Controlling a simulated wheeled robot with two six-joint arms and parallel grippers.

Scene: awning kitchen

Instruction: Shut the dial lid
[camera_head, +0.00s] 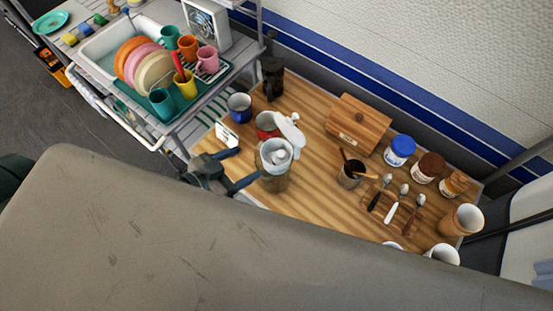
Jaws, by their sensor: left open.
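A clear container with a white rim (275,158) stands on the wooden table. A round white lid (290,129) is tilted up at its back right side, so the container's top is open. I take this to be the dial lid; no dial marks can be made out. My left gripper (247,168) is open and empty, just left of the container, its two dark fingers pointing towards it. I cannot tell whether a finger touches the container. The container's lower part is partly hidden. My right gripper is not in view.
A red cup (266,124) is close behind the container, with a blue mug (239,106) and black grinder (273,78) beyond. A wooden box (357,124), utensil cup (350,174), spoons and jars stand to the right. A dish rack cart (200,92) adjoins at left.

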